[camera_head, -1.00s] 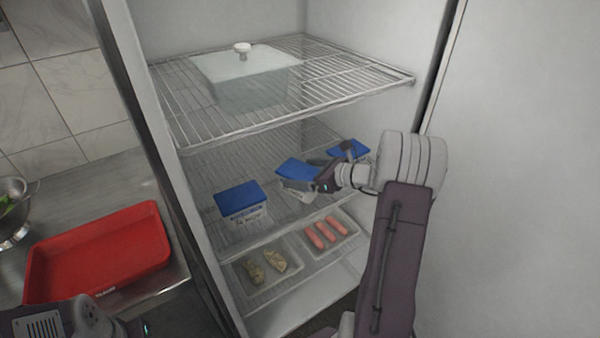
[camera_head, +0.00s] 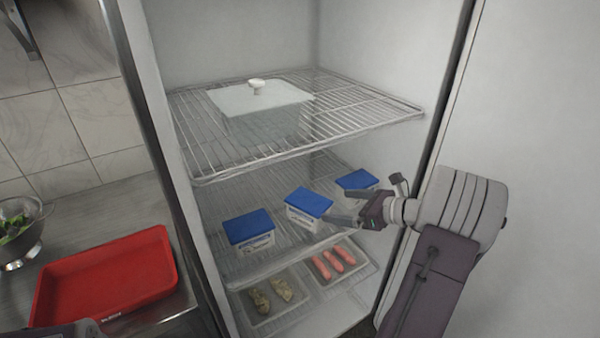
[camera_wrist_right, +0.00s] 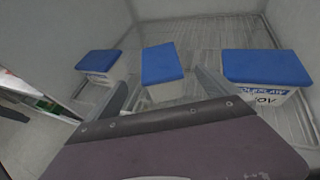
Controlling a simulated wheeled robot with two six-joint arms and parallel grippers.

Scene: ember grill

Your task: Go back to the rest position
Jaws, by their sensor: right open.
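My right gripper (camera_head: 345,207) is open and empty in the head view, at the right side of the fridge's middle shelf. It points left, its fingertips close to the right side of the middle blue-lidded tub (camera_head: 308,203). In the right wrist view its two fingers (camera_wrist_right: 163,84) stand apart, with a blue-lidded tub (camera_wrist_right: 162,65) beyond the gap between them. I cannot tell whether the fingers touch it. My left gripper is not in view; only a dark piece of my left arm shows at the bottom left edge.
Two more blue-lidded tubs, left (camera_head: 248,230) and back right (camera_head: 357,181), share the shelf. The wire shelf (camera_head: 375,108) above holds a lidded clear container (camera_head: 262,112). Trays of sausages (camera_head: 334,262) and pale food (camera_head: 270,298) lie below. A red tray (camera_head: 105,275) sits on the left counter.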

